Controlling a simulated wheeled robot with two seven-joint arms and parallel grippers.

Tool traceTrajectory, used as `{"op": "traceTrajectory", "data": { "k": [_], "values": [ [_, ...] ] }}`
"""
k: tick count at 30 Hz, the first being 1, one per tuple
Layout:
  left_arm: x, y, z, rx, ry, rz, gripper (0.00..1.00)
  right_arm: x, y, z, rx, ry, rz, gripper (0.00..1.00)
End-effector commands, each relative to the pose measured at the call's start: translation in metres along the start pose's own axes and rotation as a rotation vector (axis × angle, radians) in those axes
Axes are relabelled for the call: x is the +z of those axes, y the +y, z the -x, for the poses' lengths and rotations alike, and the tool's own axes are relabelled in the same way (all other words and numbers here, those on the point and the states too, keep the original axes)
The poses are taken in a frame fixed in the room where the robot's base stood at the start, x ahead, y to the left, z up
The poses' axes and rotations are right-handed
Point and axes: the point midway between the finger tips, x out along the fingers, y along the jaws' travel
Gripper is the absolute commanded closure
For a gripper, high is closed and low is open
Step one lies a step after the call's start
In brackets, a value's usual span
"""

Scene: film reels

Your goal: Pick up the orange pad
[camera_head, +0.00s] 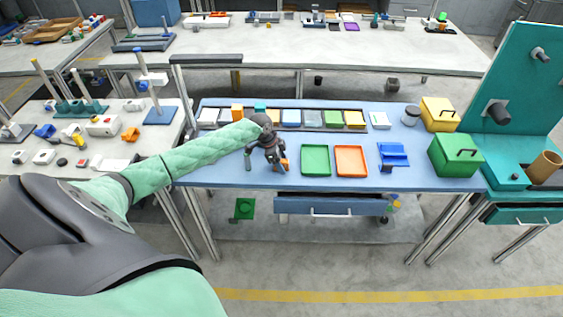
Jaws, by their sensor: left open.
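My left gripper (275,166) is open, low over the front left part of the blue table. A small orange piece (284,164) shows right at its fingers, partly hidden by them; I cannot tell if they touch or if this is the pad. An orange block (237,112) stands at the back left of the table, behind my left forearm. A flat orange tray (350,160) with a raised rim lies to the right of the gripper, beside a green tray (315,160). My right gripper is not in view.
A row of coloured pads sits in a dark rack (292,126) at the back. A blue stand (392,156), green box (454,156) and yellow box (439,113) are on the right. A slim grey-green upright piece (248,160) stands left of the gripper. Below is a drawer (330,205).

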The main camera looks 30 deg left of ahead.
Motion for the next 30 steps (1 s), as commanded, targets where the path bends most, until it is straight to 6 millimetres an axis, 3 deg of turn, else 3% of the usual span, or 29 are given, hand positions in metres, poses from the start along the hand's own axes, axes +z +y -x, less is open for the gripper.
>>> {"op": "traceTrajectory", "data": {
  "k": [10,17,20,30],
  "values": [
    [0.0004,-0.0002,-0.0048,-0.001,0.0,0.0,0.36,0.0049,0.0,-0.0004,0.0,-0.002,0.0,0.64],
    [0.0003,-0.0001,-0.0046,-0.001,0.0,0.0,0.82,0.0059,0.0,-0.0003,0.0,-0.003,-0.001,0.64],
    [0.0003,-0.0002,-0.0045,-0.001,0.0,0.0,0.87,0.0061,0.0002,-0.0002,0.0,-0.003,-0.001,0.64],
    [-0.0021,-0.0007,0.0014,-0.002,0.0,0.0,0.87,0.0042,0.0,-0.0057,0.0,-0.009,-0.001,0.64]
  ]
}}
